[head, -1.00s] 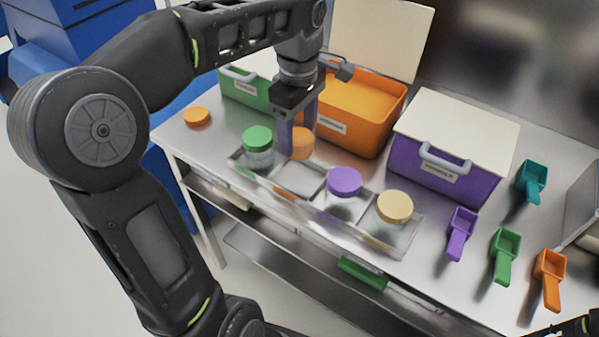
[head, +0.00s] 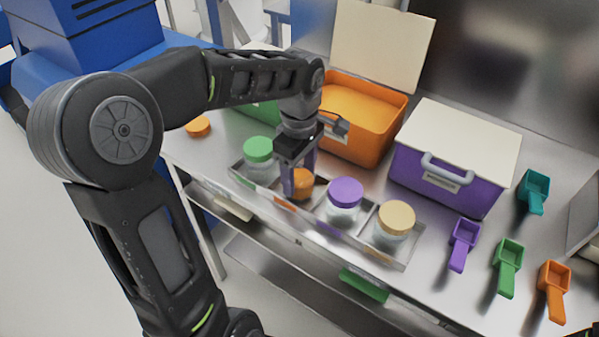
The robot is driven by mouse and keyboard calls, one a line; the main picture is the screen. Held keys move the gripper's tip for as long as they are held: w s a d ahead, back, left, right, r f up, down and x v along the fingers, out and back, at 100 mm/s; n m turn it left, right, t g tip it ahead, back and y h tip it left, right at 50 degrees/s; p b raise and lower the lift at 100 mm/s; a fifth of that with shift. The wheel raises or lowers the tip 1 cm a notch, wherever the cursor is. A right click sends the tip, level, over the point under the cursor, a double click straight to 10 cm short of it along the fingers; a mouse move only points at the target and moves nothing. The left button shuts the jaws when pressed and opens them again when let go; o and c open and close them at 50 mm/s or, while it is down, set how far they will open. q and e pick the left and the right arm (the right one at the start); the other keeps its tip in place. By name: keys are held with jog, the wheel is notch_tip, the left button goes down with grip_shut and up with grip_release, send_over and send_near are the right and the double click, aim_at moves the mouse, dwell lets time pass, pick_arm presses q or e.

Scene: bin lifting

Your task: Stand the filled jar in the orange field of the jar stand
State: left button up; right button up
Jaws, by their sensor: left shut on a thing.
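My left gripper (head: 299,181) points down and is shut on the filled jar (head: 302,186), whose contents show orange between the fingers. The jar is upright at the second field from the left of the jar stand (head: 400,257). Its base is hidden, so I cannot tell whether it touches the stand floor. A green-lidded jar (head: 258,149) stands in the field to its left. A purple-lidded jar (head: 345,192) and a tan-lidded jar (head: 396,218) stand in the fields to its right.
The open orange bin (head: 365,137) stands behind the stand. A closed purple bin (head: 440,187) is right of it, and a green bin (head: 262,114) is partly hidden behind my arm. An orange lid (head: 198,126) lies at left. Several scoops, including a purple one (head: 463,240), lie at right.

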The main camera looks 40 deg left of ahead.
pick_arm(q)
jog(key=shift+f, duration=0.15)
jog(key=o, duration=1.7)
jog(key=shift+o, duration=0.2)
